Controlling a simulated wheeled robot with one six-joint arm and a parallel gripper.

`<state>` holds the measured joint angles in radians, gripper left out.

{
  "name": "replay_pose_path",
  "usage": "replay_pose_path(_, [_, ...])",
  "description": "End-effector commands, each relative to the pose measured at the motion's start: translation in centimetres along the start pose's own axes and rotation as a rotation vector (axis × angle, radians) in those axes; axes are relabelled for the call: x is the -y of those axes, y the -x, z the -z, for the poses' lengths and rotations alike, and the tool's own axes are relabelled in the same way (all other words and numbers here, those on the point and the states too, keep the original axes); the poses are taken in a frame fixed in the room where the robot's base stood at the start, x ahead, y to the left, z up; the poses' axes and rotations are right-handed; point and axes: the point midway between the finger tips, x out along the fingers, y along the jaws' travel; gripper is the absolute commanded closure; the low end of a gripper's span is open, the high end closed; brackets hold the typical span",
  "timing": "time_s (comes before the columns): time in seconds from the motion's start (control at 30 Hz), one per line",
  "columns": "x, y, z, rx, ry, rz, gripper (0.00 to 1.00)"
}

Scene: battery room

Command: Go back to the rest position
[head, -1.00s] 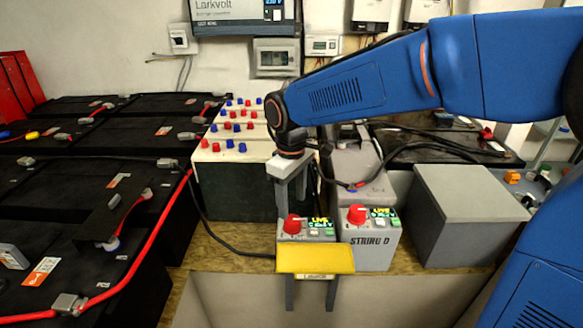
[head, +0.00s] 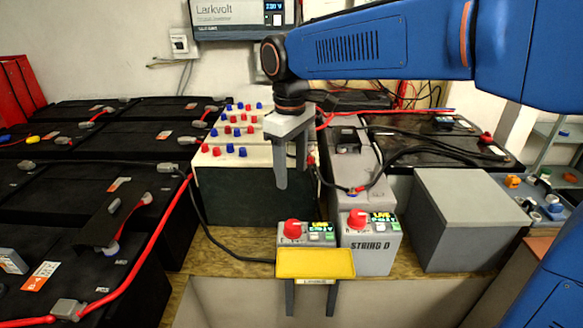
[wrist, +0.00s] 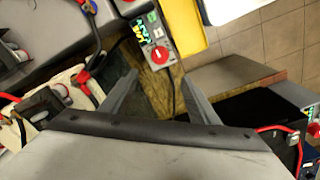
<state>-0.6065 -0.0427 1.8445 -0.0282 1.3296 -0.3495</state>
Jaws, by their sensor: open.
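My gripper (head: 291,170) hangs pointing down from the blue arm in the head view. Its two grey fingers are apart with nothing between them. It is above and behind the grey switch box with a red knob (head: 292,229) and a lit green display. In the wrist view the open fingers (wrist: 157,95) show over the wooden bench top, and one red knob (wrist: 159,56) shows beyond them. A second box marked STRING D (head: 371,246) stands to the right, also with a red knob.
A yellow-topped piece (head: 315,263) is at the bench front edge. Black batteries (head: 70,215) with red cables fill the left. A cream-topped battery with red and blue caps (head: 215,160) stands behind the boxes. A plain grey box (head: 465,205) is at right.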

Motion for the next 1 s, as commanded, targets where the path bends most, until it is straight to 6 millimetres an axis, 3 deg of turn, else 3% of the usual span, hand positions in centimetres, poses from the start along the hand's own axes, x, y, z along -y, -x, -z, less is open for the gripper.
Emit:
replay_pose_path(0.17, [-0.3, 0.1, -0.6, -0.006, -0.014, -0.002, 0.45])
replay_pose_path(0.27, [-1.0, 0.2, -2.5, -0.023, -0.056, -0.008, 0.45])
replay_pose_path(0.6, [-3.4, -0.4, -14.1, -0.127, -0.333, -0.046, 0.45])
replay_pose_path(1.0, [-2.4, -4.0, -26.6, -0.255, -0.668, -0.108, 0.45])
